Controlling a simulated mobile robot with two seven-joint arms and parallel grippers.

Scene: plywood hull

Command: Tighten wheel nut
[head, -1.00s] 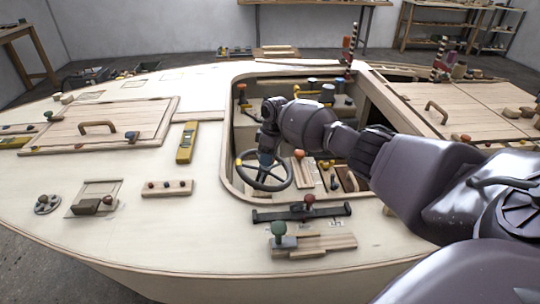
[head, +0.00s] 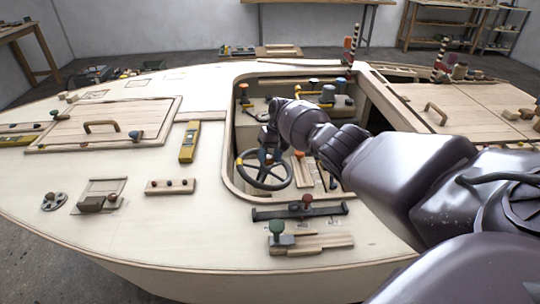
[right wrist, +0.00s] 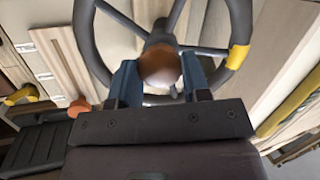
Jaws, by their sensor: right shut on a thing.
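The dark steering wheel (head: 287,174) stands in the open cockpit, with a yellow mark on its rim. In the right wrist view its rim (right wrist: 88,42) and spokes fill the upper middle. The rounded orange-brown wheel nut (right wrist: 160,68) is at the hub. My right gripper (right wrist: 160,80) has its two blue fingers on either side of the nut and is shut on it. In the head view my right gripper (head: 267,155) reaches down to the wheel's hub, and the nut cannot be made out there. My left gripper is not in view.
The cockpit rim (head: 232,182) surrounds the wheel closely. On the deck in front lie a dark bar with a red knob (head: 300,211) and a wooden block with a green knob (head: 278,229). A yellow level (head: 189,142) lies to the left.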

